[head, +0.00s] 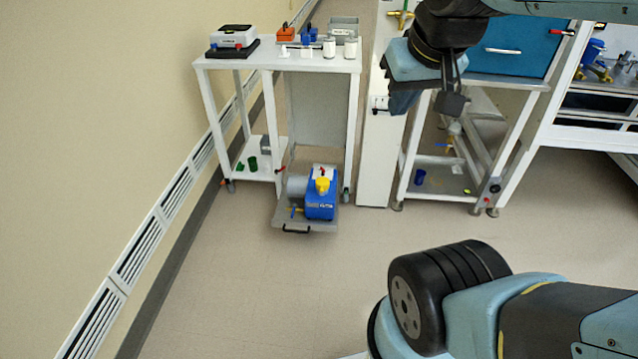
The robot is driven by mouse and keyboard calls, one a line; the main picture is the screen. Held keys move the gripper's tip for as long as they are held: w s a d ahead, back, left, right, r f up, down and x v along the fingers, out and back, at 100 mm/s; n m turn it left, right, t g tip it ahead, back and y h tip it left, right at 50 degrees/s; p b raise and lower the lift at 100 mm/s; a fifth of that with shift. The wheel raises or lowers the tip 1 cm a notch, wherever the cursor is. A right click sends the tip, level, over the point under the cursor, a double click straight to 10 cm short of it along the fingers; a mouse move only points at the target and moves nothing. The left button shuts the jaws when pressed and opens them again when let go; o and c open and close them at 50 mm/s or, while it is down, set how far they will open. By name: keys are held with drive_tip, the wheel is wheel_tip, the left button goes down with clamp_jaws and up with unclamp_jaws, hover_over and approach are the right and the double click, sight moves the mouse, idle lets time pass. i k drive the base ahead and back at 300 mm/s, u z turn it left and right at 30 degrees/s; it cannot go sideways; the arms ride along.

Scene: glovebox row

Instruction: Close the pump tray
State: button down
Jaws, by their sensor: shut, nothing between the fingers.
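The pump tray (318,227) is a low grey tray near the floor, sticking out in front of the white table at the back left. A dark handle (296,230) is on its front edge. A blue pump (321,200) with a yellow top and a grey motor part stands on the tray. My gripper (452,104) is at the upper right, pointing down and shut, with nothing seen in it. It is well above and to the right of the tray, apart from it, in front of the glovebox stand. The rear of the tray is hidden by the pump.
The white table (280,62) carries a scale (233,38), white jars and small boxes. Its lower shelf (262,178) holds a green cup. A white post (376,160) stands right of the tray. The floor (240,290) in front is clear.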

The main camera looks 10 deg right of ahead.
sight(320, 213)
drive_tip(key=z, duration=0.15)
drive_tip(key=i, duration=0.9)
drive_tip(key=u, duration=0.1)
